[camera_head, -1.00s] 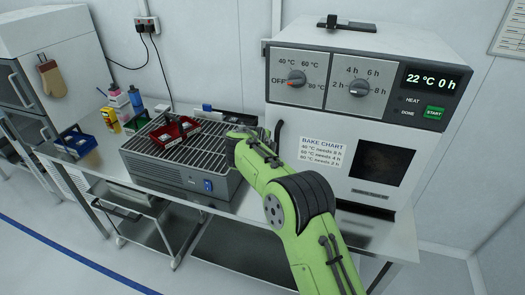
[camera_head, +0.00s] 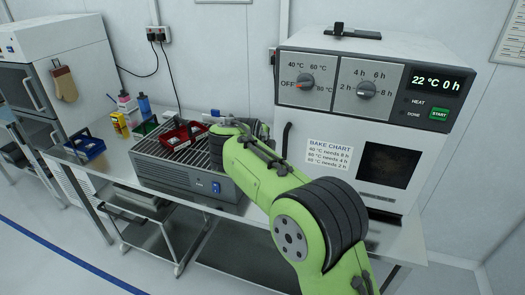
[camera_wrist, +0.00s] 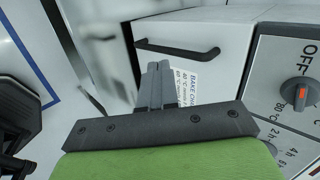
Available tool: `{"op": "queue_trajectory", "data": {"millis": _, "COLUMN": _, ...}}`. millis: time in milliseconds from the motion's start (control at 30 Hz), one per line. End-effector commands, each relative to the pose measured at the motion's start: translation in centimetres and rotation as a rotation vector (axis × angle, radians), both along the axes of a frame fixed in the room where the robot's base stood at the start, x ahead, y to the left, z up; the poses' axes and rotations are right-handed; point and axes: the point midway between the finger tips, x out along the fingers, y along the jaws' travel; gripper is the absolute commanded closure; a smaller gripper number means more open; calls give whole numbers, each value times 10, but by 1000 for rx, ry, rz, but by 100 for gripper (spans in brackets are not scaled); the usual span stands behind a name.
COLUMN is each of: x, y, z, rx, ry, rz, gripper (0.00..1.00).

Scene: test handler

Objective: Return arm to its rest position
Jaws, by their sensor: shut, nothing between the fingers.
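My green arm reaches up from the bottom right of the head view and bends over the bench in front of the oven (camera_head: 345,155). My gripper (camera_wrist: 158,70) shows in the wrist view with its two grey fingers together and nothing between them. It is in front of the oven's white door, near the black handle (camera_wrist: 178,50), and I cannot tell the gap. In the head view my gripper is hidden behind the arm.
A grey slatted unit (camera_head: 178,184) on the bench carries a red bin (camera_head: 180,138). The bake chart (camera_head: 329,155) is on the oven. Floor at the lower left is clear.

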Motion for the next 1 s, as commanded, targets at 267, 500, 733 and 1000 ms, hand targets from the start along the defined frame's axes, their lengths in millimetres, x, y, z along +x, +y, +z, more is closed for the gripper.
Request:
{"op": "queue_trajectory", "data": {"millis": 267, "x": -31, "y": -41, "z": 41, "rx": -165, "ry": 35, "rz": 171, "gripper": 100}}
{"op": "queue_trajectory", "data": {"millis": 500, "x": -169, "y": -145, "z": 73, "rx": -600, "ry": 217, "rz": 665, "gripper": 100}}
{"op": "queue_trajectory", "data": {"millis": 733, "x": -327, "y": -193, "z": 24, "rx": -869, "ry": 349, "rz": 1161, "gripper": 100}}
{"op": "queue_trajectory", "data": {"millis": 1000, "x": -390, "y": -190, "z": -15, "rx": -960, "ry": 355, "rz": 1414, "gripper": 100}}
